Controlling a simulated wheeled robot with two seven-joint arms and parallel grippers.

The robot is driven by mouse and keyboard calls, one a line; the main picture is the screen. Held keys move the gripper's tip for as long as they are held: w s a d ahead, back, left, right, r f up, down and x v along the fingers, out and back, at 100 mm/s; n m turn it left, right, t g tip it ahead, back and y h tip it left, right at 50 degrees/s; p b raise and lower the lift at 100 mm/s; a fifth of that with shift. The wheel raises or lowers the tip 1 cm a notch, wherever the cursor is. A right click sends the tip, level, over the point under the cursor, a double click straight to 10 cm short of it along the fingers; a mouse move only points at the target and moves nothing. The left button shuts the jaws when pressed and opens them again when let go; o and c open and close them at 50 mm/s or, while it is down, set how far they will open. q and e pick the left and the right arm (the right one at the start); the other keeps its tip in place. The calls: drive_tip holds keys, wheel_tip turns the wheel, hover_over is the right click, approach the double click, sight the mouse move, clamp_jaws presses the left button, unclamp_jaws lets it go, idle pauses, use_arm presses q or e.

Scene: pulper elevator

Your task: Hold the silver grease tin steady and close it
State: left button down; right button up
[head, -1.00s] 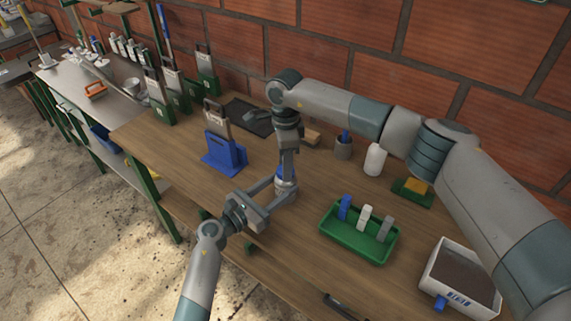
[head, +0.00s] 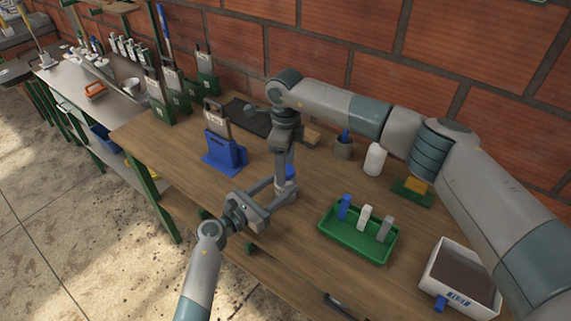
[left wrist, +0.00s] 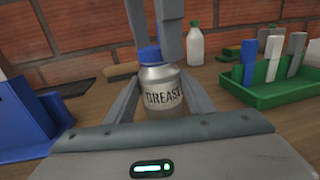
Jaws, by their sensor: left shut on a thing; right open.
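The silver grease tin (left wrist: 165,92), labelled GREASE, stands upright on the bench in the left wrist view. A blue lid (left wrist: 149,54) sits at its top; I cannot tell whether it is fully seated. In the head view the tin is mostly hidden, with a bit of blue lid (head: 291,172) showing. My left gripper (head: 286,190) is shut on the tin, one finger on each side of its body. My right gripper (head: 287,164) points down from above and is open around or just above the lid. Its fingers (left wrist: 155,30) also show in the left wrist view.
A green tray (head: 345,238) with several upright blocks lies to the right. A blue stand (head: 222,158) is to the left. The brick wall (head: 350,40) is behind.

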drive_tip(key=shift+r, duration=0.1)
wheel_tip(320, 180, up, 12)
idle(0.6)
use_arm(q)
drive_tip(key=c, duration=0.7)
unclamp_jaws()
drive_tip(key=shift+c, duration=0.2)
drive_tip(key=shift+a, duration=0.1)
use_arm(e)
wheel_tip(320, 180, down, 5)
drive_tip(key=b, duration=0.5)
use_arm(q)
drive_tip(key=v, duration=1.7)
